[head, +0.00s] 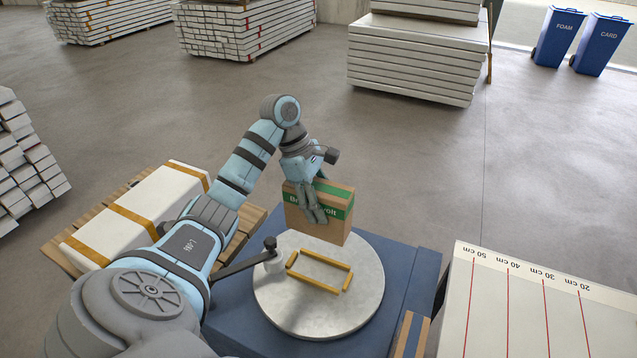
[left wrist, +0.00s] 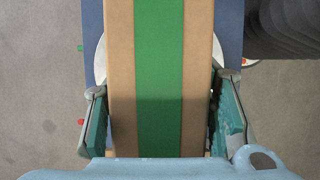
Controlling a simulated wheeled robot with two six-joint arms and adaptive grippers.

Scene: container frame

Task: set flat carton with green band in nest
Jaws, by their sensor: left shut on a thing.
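The flat carton (head: 331,217) is brown cardboard with a green band along its upper part. It stands upright on its narrow side in my left gripper (head: 315,208), which is shut on it from above. In the left wrist view the carton (left wrist: 122,60) fills the middle, its green band running lengthwise, with a finger of the left gripper (left wrist: 160,125) on each side. The nest (head: 319,270) is a rectangle of yellow strips on a round grey turntable (head: 350,310). The carton appears above the nest's far side; the exact gap is hard to tell. My right gripper is not in view.
The turntable sits on a blue base (head: 412,275). A dark lever (head: 247,261) reaches its left edge. A white package with yellow straps (head: 140,205) lies on a pallet at left. A white measuring board (head: 540,305) stands at right. Stacked boards (head: 415,65) are behind.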

